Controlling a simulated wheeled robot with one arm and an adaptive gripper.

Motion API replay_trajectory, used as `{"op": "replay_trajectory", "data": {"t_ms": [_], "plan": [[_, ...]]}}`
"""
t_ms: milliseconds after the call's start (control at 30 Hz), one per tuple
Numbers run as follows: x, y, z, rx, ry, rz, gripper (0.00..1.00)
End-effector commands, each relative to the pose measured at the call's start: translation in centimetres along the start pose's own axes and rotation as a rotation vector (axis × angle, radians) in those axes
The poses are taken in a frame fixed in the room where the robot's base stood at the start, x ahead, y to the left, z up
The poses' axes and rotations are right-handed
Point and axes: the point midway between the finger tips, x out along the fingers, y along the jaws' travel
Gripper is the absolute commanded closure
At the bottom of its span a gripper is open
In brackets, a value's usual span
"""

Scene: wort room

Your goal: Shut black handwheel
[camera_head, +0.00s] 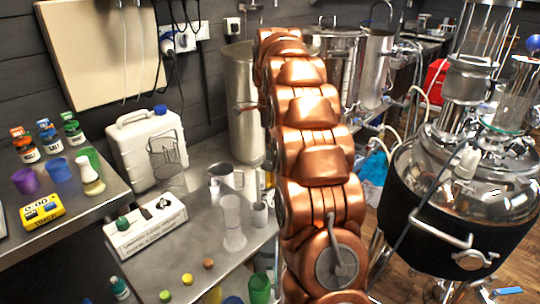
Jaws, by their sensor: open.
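I cannot make out a black handwheel in the camera_head view. My copper-coloured arm stands upright through the middle and hides part of the steel vessels behind it. My gripper cannot be made out. At the right is a glass-topped vessel (461,219) with a black jacket, and a steel valve fitting (472,260) sits low on its front. A small blue round knob (534,43) shows at the upper right edge. Whether either fitting belongs to a black handwheel, I cannot tell.
A yellow timer (41,211) lies on a raised shelf. Steel pots (243,95) stand behind. Wooden floor (405,272) shows between my arm and the jacketed vessel.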

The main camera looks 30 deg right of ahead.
Motion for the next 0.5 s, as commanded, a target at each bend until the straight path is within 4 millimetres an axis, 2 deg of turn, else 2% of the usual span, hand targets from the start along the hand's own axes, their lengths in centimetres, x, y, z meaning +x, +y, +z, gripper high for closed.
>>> {"op": "replay_trajectory", "data": {"t_ms": [200, 500], "plan": [[-1.8, -0.1, 0.0, 0.0, 0.0, -0.003, 0.2], [-2.5, 0.0, 0.0, 0.0, 0.0, -0.001, 0.2]]}}
